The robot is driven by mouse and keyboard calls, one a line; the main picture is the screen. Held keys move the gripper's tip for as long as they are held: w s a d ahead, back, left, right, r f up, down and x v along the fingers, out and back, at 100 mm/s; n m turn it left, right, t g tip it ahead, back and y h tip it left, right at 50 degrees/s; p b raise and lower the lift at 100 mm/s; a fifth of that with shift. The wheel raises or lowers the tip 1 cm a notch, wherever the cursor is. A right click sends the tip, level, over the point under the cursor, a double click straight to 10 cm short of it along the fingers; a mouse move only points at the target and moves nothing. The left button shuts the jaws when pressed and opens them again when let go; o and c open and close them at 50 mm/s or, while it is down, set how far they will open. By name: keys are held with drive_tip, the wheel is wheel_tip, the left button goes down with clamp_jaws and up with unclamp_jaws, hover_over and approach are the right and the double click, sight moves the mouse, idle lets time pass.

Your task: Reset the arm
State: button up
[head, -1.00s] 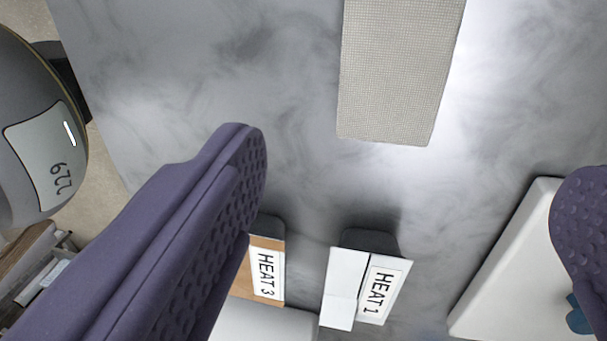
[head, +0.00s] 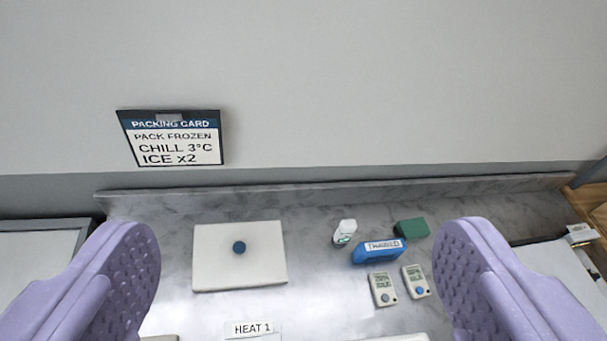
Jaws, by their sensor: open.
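My gripper (head: 298,275) is open and empty, with one purple dimpled finger at the lower left and one at the lower right of the head view. Its fingers stand wide apart in front of the marbled grey counter (head: 320,285). Nothing is between the fingertips close up; the counter and wall show behind them.
On the counter are a white lid (head: 212,262) with a blue knob, a small white bottle (head: 344,232), a blue labelled pack (head: 375,252), a green block (head: 411,228), two small meters (head: 382,289) and a HEAT 1 label (head: 252,329). A packing card (head: 172,138) hangs on the wall.

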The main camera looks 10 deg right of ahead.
drive_tip(key=s+d+r+m+t, duration=0.1)
drive_tip(key=s+d+r+m, duration=0.1)
drive_tip(key=s+r, duration=0.2)
drive_tip(key=shift+s+d+r+t, duration=0.2)
drive_tip(key=shift+d+r+t, duration=0.2)
drive_tip(key=shift+r, duration=0.35)
wheel_tip(320, 180, down, 7)
drive_tip(key=b, duration=0.7)
